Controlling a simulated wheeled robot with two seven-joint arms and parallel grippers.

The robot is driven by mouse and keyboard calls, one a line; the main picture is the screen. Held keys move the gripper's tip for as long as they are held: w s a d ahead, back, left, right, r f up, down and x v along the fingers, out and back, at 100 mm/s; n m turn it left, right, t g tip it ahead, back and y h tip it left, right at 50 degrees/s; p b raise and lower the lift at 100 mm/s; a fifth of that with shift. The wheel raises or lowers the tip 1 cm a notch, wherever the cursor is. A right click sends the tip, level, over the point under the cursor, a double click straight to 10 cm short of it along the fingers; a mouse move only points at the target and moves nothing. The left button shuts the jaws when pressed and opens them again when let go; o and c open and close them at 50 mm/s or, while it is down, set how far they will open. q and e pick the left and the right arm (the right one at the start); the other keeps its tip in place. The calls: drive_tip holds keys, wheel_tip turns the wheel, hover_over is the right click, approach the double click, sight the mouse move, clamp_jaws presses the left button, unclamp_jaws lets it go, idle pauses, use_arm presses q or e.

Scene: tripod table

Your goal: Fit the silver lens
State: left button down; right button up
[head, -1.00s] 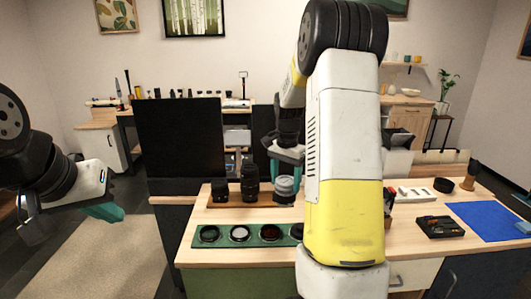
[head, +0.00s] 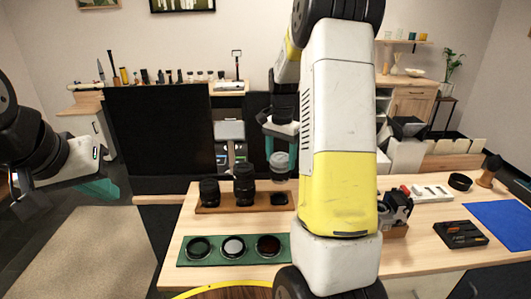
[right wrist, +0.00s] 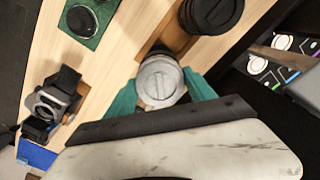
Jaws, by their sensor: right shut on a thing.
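The silver lens (head: 280,164) is held by my right gripper (head: 281,150) above the wooden lens rack (head: 228,208). A dark empty spot (head: 278,198) shows in the rack below it. In the right wrist view the silver lens (right wrist: 160,80) sits between the teal fingers of my right gripper (right wrist: 160,97), its round grey cap facing the camera. A camera body (head: 396,204) stands on the table right of my right arm; it also shows in the right wrist view (right wrist: 52,104). My left gripper (head: 95,190) hangs empty left of the table; its finger gap is unclear.
Two black lenses (head: 210,192) (head: 244,184) stand on the rack. A green mat (head: 222,257) holds round filters in front. A black tray (head: 460,234), a blue cloth (head: 505,222) and a white block (head: 430,192) lie at the right. My right arm hides the table's middle.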

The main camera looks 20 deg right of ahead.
drive_tip(key=shift+f, duration=3.25)
drive_tip(key=shift+f, duration=0.8)
idle(0.6)
